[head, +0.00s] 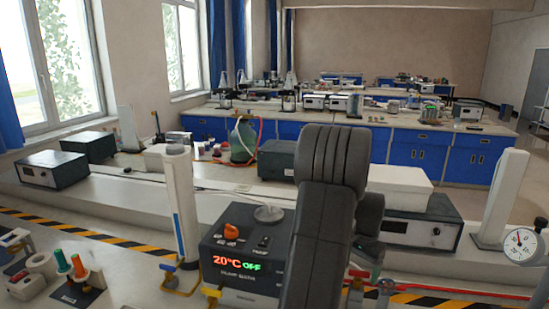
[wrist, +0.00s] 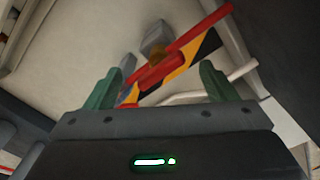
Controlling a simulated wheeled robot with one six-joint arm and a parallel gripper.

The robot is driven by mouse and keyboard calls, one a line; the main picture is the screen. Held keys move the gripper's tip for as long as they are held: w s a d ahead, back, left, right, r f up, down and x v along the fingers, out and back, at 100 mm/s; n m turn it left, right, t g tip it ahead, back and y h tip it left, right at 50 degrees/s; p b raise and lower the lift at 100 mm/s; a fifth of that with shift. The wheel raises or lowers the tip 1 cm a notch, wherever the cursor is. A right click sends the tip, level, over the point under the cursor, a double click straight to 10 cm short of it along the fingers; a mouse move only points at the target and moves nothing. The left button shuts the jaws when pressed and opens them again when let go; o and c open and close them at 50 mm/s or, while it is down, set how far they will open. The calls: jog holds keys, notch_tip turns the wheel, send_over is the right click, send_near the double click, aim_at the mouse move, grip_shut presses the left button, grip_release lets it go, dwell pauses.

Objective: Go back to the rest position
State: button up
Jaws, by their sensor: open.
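My gripper (wrist: 155,90) shows in the wrist view with two green fingers spread apart. It is open, and nothing sits between the fingertips. Beyond the fingers are a red bar (wrist: 185,48) and a yellow-and-black stripe (wrist: 190,68), with a grey blurred part behind them. In the head view my dark grey arm rises in the middle and hides part of the bench.
A dark bath unit (head: 238,262) reading 20°C OFF stands left of my arm. A white column (head: 182,205) stands beside it. A white box (head: 400,187) lies on a dark instrument (head: 425,230) at right. A round gauge (head: 522,243) is at far right.

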jog(key=shift+r+m, duration=0.15)
jog(key=shift+m, duration=1.05)
notch_tip(320, 180, up, 14)
jog(key=shift+f+b, duration=0.2)
jog(key=shift+b, duration=0.25)
